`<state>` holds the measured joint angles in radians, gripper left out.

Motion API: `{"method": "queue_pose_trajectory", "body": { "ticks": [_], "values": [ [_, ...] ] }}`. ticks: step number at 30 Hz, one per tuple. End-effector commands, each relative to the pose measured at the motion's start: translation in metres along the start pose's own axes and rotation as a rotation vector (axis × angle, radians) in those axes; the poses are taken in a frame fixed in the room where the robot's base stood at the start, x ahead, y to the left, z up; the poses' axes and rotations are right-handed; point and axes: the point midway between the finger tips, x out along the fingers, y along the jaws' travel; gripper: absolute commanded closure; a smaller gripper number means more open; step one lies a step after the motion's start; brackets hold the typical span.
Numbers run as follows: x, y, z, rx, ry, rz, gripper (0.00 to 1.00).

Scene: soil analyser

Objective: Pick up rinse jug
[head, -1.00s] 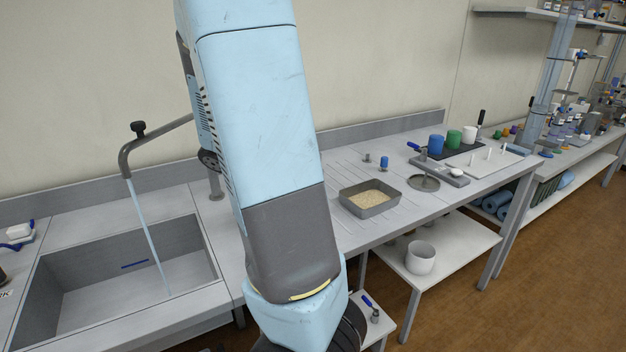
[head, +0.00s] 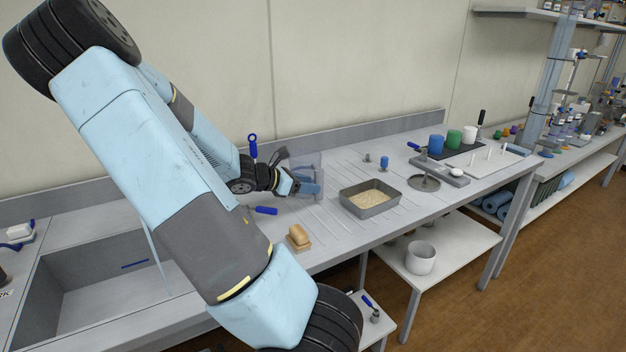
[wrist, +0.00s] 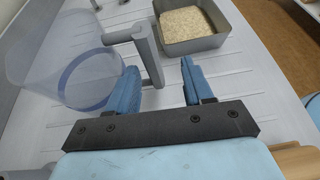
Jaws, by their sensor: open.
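The rinse jug is a clear, see-through jug with a grey handle. It stands on the grey bench, and in the head view the jug (head: 314,160) is partly hidden behind my gripper (head: 306,186). In the wrist view the jug (wrist: 58,58) is at the upper left, with its handle (wrist: 149,52) pointing right. My gripper (wrist: 158,68) is open, its two blue fingers pointing toward the jug. The handle's upright bar appears between the fingers, nearer the left one. I cannot tell whether a finger touches it.
A grey tray of grainy material (head: 370,199) is to the right of the jug. A tan block-like brush or sponge (head: 298,238) sits near the front edge. A blue-handled tool (head: 253,146) stands behind my wrist, and another blue handle (head: 266,210) lies in front. A sink (head: 100,275) is at left.

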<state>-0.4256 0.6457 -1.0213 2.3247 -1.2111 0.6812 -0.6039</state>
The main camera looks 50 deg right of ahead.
Motion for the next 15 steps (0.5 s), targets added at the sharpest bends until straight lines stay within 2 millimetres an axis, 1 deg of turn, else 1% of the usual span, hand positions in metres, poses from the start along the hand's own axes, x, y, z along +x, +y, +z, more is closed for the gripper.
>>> {"method": "queue_pose_trajectory", "body": {
  "ticks": [3,8,15],
  "values": [
    [0.012,0.000,0.001,0.000,-0.002,-0.003,0.49],
    [0.025,0.002,0.001,0.000,0.000,-0.003,0.49],
    [0.056,0.007,0.005,0.001,-0.002,-0.004,0.49]
  ]
}}
